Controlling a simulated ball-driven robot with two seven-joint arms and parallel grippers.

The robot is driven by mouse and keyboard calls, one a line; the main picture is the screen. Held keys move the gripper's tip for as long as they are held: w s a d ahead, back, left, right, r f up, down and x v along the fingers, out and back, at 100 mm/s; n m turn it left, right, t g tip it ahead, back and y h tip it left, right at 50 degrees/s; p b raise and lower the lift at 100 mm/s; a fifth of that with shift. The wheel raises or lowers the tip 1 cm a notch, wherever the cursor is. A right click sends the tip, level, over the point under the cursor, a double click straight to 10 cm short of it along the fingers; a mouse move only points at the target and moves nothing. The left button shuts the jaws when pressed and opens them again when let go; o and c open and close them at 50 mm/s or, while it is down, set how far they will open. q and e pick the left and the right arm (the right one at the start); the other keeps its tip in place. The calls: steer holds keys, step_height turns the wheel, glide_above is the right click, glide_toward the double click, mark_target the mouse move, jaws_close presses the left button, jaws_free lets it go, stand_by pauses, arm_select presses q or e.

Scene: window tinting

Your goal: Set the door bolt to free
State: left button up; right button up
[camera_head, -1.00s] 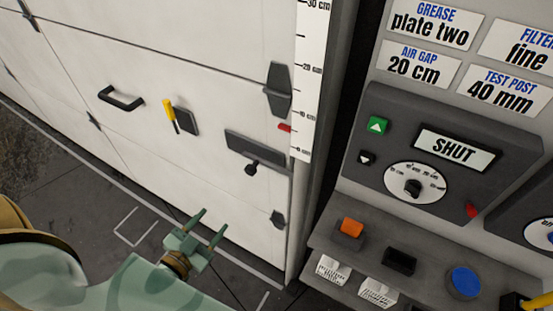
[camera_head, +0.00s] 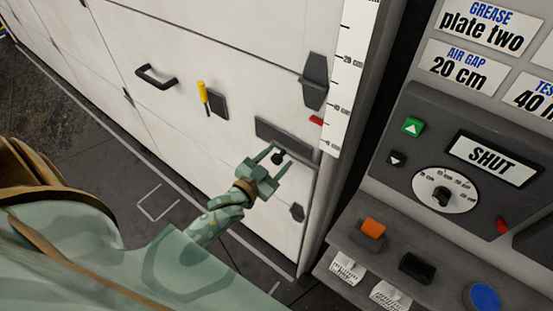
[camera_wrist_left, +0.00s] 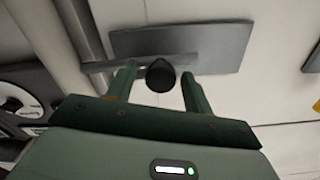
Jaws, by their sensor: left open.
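The door bolt is a dark grey plate (camera_head: 290,137) with a round black knob (camera_head: 277,157) below it, on the white door (camera_head: 240,60) near its right edge. My left gripper (camera_head: 275,159) is open, and its two fingers point at the knob. In the left wrist view the knob (camera_wrist_left: 160,76) shows between the two fingertips (camera_wrist_left: 161,80), with a gap on either side. The bolt plate (camera_wrist_left: 196,46) is behind it. Whether the fingers reach past the knob in depth is hard to tell. My right gripper is not in view.
A yellow-handled lever (camera_head: 203,94) and a black pull handle (camera_head: 156,77) are on the door to the left. A control panel (camera_head: 440,150) reading SHUT stands at the right, above a shelf with an orange button (camera_head: 372,228). Open floor lies below the door.

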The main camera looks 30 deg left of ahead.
mark_target(270, 142)
arm_select(q)
steer(key=shift+w, duration=0.25)
jaws_close()
steer(key=a, duration=0.5)
steer(key=shift+w+a+r+p, duration=0.1)
steer(key=shift+w+a+p, duration=0.1)
steer(key=shift+p, duration=0.15)
